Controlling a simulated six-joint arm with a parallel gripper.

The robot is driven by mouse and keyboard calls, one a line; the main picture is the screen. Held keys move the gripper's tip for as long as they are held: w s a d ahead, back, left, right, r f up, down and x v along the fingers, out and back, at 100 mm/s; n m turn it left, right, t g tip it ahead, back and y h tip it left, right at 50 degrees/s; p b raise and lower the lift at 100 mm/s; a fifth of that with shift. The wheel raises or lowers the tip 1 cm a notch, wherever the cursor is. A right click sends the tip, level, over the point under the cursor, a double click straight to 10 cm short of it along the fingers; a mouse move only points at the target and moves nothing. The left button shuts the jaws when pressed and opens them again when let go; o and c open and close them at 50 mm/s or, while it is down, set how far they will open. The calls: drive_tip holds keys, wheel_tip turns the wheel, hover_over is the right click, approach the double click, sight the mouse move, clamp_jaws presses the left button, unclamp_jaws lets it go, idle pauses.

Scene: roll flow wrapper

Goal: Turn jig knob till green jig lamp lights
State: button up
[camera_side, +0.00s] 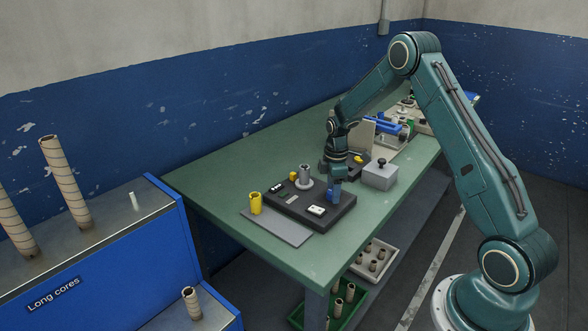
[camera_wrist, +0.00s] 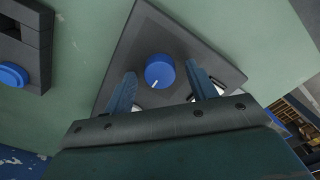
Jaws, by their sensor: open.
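A round blue knob (camera_wrist: 159,71) with a white pointer line stands on a dark jig plate (camera_wrist: 150,28) in the wrist view. The pointer points down and slightly left. My gripper (camera_wrist: 160,76) is open, with one blue finger on each side of the knob and a gap to both. In the side view my gripper (camera_side: 333,193) is down over the right end of the dark jig plate (camera_side: 288,211). The knob is not clearly told apart from my blue fingers there. I cannot make out a lit green lamp in either view.
A grey spindle (camera_side: 305,174) stands on the jig, and a yellow cup (camera_side: 255,203) stands on a grey plate (camera_side: 283,231) at left. A grey box (camera_side: 380,176) with a black knob is at right. Another blue knob (camera_wrist: 12,75) shows at left in the wrist view.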

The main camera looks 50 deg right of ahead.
drive_tip(key=shift+c, duration=0.5)
drive_tip(key=c, duration=0.9)
drive_tip(key=shift+m, duration=0.4)
drive_tip(key=m, duration=0.8)
drive_tip(key=shift+m, duration=0.4)
drive_tip(key=m, duration=0.4)
drive_tip(key=shift+m, duration=2.2)
